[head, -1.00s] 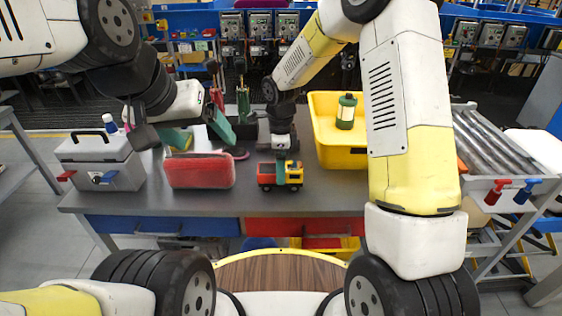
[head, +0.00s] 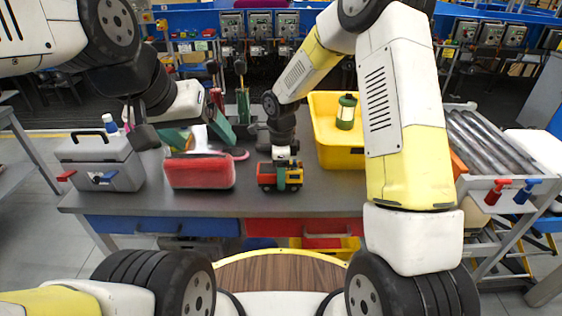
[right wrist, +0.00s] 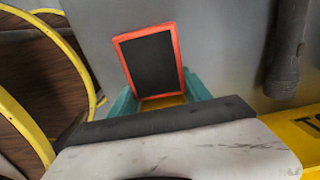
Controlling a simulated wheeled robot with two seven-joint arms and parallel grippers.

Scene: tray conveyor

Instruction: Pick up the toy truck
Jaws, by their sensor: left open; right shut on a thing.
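The small toy truck (head: 268,181), red-orange with yellow and green parts, is at the front middle of the grey table. It looks to be on the tabletop. My right gripper (head: 285,165) comes down from above and is shut on the truck, hiding part of its top. In the right wrist view, an orange-rimmed dark part of the truck (right wrist: 150,62) shows beyond the wrist, with teal pieces at its sides; the fingertips are hard to make out there. My left gripper (head: 141,128) is open and empty above the left part of the table, between the toolbox and the red box.
A red box (head: 200,172) lies left of the truck. A grey toolbox (head: 100,162) stands at the left edge. A yellow bin (head: 340,156) with a green lantern (head: 346,112) is behind right. Upright tools (head: 242,100) stand behind. Tabletop right of the truck is clear.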

